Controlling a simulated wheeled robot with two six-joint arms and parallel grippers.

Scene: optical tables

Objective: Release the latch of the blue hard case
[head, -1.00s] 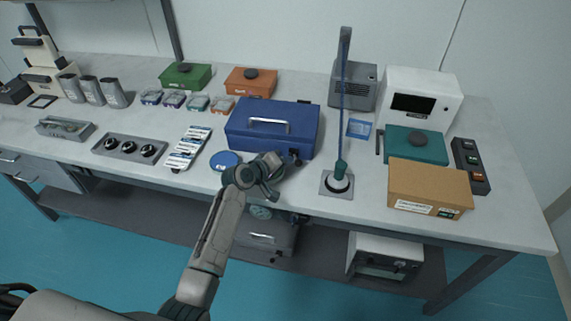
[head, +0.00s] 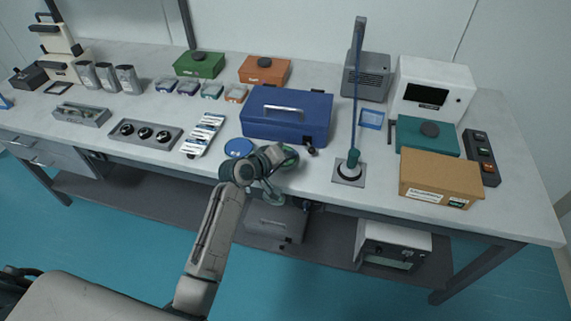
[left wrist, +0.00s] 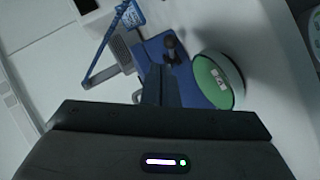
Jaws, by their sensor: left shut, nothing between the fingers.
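The blue hard case (head: 262,128) stands closed on the table, with a silver handle on its lid. A dark latch part shows low on its front near the right end, and a small dark knob (head: 312,151) sits in front of that end. My left gripper (head: 288,158) is in front of the case, near the table's front edge, shut and empty. In the left wrist view its shut fingers (left wrist: 158,84) point toward the blue case (left wrist: 188,84) and the dark knob (left wrist: 171,45). I cannot tell whether they touch anything. My right gripper is out of view.
A blue disc (head: 238,148) lies left of the gripper. A lamp-like stand (head: 349,172) rises to the right of the case. A brown box (head: 440,174) is farther right. A round green-faced object (left wrist: 216,80) is close to the fingers in the wrist view.

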